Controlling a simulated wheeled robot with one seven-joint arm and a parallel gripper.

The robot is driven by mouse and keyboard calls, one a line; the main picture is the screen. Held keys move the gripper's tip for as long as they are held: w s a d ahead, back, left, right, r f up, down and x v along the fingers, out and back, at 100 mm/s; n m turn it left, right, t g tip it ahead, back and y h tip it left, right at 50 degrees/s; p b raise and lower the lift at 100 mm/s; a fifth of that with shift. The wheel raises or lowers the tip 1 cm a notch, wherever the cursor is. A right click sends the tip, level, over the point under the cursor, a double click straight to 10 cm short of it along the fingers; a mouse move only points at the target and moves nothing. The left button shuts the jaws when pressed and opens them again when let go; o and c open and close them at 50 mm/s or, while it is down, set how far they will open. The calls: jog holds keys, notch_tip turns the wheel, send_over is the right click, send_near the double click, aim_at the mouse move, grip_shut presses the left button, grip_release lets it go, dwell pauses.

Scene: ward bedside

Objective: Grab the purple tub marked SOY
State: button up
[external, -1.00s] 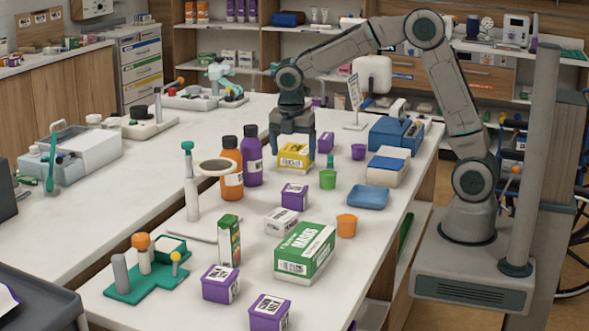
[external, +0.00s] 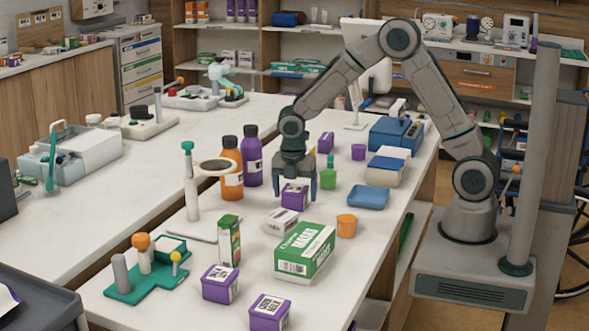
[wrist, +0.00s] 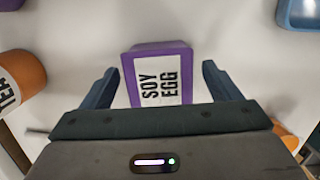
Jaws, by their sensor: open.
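A small white box (external: 281,222) and a green-and-white box (external: 305,250) stand just in front of the tub. Orange (external: 231,178) and purple (external: 252,165) bottles stand left.

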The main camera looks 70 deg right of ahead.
jog(key=shift+d+f, duration=0.1)
jog(key=shift+f, duration=0.75)
jog(key=c, duration=1.2)
jog(key=shift+w, duration=0.1)
jog(key=shift+r, duration=0.15)
